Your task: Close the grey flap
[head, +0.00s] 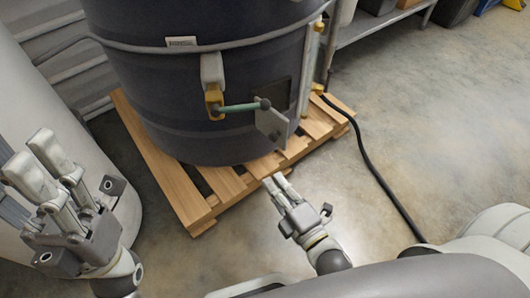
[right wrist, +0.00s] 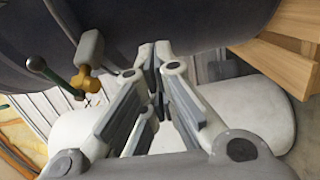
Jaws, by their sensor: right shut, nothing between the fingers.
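The grey flap (head: 271,124) is a small flat plate low on the front of the dark drum-shaped hopper (head: 240,65). It stands out at an angle from the wall, with a dark opening (head: 281,93) beside it, so it looks open. My right gripper (head: 275,181) is shut and empty, below the flap and apart from it. In the right wrist view the right gripper's fingertips (right wrist: 155,48) meet; I cannot make out the flap there. My left gripper (head: 31,156) is open and empty at the far left, well away from the flap.
A green lever (head: 238,107) with a dark knob sticks out just left of the flap, from a yellow fitting (head: 214,101). The hopper stands on a wooden pallet (head: 165,170). A black cable (head: 375,172) lies on the floor to the right. The floor around the right gripper is clear.

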